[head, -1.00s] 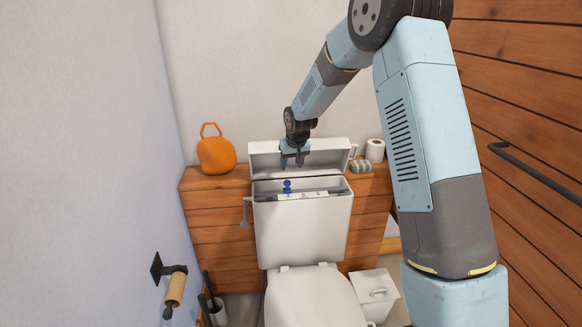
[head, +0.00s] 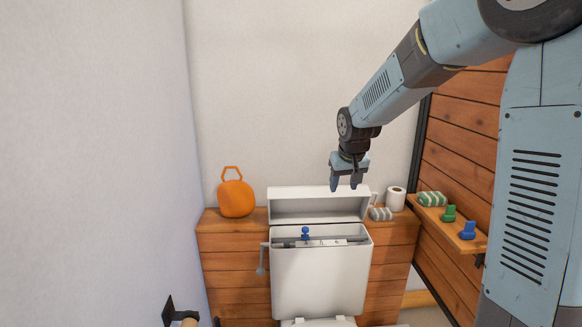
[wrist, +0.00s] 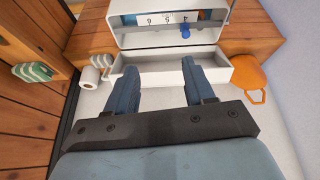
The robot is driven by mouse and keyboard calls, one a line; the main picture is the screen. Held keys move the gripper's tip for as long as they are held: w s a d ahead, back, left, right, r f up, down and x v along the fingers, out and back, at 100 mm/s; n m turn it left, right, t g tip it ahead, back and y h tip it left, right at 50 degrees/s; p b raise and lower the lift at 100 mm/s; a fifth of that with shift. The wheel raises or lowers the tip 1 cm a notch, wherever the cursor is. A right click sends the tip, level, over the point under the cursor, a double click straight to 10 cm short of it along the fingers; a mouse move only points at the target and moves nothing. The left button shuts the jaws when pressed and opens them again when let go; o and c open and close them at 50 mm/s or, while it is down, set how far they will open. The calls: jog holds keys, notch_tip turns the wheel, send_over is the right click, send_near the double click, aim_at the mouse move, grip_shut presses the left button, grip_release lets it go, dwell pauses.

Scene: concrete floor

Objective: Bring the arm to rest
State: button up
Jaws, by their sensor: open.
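My gripper (head: 346,186) hangs from my arm in front of the back wall, pointing down, above the toilet tank lid in the head view. Its two fingers are apart with nothing between them, as the wrist view also shows (wrist: 165,88). The white toilet tank (head: 318,278) stands below with its top open. Its lid (head: 318,206) is raised or resting behind the opening; I cannot tell which. Inside the tank are a bar with a white marked strip (head: 325,243) and a blue knob (head: 305,233).
An orange container (head: 236,198) stands on the wooden ledge (head: 232,240) at left. A paper roll (head: 396,199) and a grey ribbed object (head: 381,214) sit at right. A side shelf (head: 450,228) holds a striped green item (head: 431,199), a green piece (head: 448,213) and a blue piece (head: 467,230).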

jog(key=s+d+r+m, duration=0.1)
jog(key=s+d+r, duration=0.25)
jog(key=s, duration=0.55)
jog(key=s+d+r, duration=0.2)
jog(key=s+r, duration=0.2)
jog(key=s, duration=0.4)
jog(key=s+d+m, duration=0.1)
jog(key=s+d, duration=0.2)
jog(key=s, duration=1.2)
jog(key=shift+s+f+t, duration=0.15)
jog(key=shift+s+t, duration=0.25)
jog(key=shift+c, duration=0.5)
